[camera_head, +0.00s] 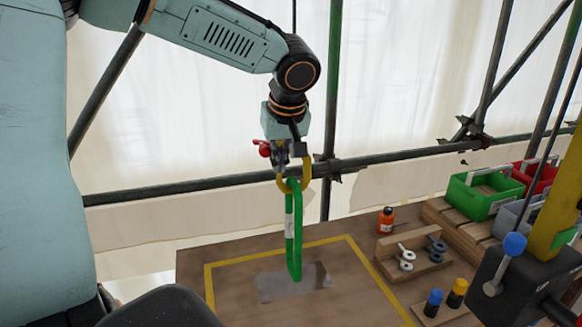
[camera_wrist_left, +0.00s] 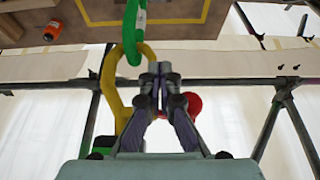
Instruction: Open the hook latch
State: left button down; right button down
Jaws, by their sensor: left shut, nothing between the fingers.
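A yellow hook (camera_head: 307,168) hangs over the table, with a green sling (camera_head: 294,232) looped through it and hanging down. My left gripper (camera_head: 283,160) is at the hook's upper part, its fingers shut with nothing between them. In the left wrist view the shut fingertips (camera_wrist_left: 157,70) are just right of the yellow hook (camera_wrist_left: 110,78) and below the green sling (camera_wrist_left: 132,35). A red rounded part (camera_head: 262,148) sits beside the fingers; it also shows behind them in the wrist view (camera_wrist_left: 192,105). I cannot make out the latch clearly or tell whether the fingers touch it.
The wooden table (camera_head: 225,285) has a yellow taped outline and a grey patch under the sling. An orange bottle (camera_head: 386,221), a wooden rack (camera_head: 405,262) with shackles, and green (camera_head: 480,197) and red bins stand right. Scaffold tubes (camera_head: 400,157) cross behind the hook.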

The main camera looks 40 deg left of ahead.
pick_arm(q)
jog(key=shift+w+d+r, duration=0.15)
jog(key=shift+w+r, duration=0.2)
jog(key=shift+w, duration=0.15)
jog(key=shift+d+p, duration=0.1)
jog(key=shift+p, duration=0.2)
jog(key=shift+w+r, duration=0.1)
jog(key=shift+r, duration=0.35)
jog(key=shift+d+r+p, duration=0.1)
jog(key=shift+r+p, duration=0.25)
jog(key=shift+p, duration=0.1)
jog(key=shift+w+r+p, duration=0.15)
jog(key=shift+r+p, duration=0.2)
jog(key=shift+r, duration=0.3)
jog(key=shift+r, duration=0.3)
jog(key=shift+w+r+p, duration=0.1)
jog(key=shift+r+p, duration=0.3)
jog(key=shift+p, duration=0.05)
jog(key=shift+w+d+r, duration=0.15)
jog(key=shift+r, duration=0.95)
jog(key=shift+f, duration=0.1)
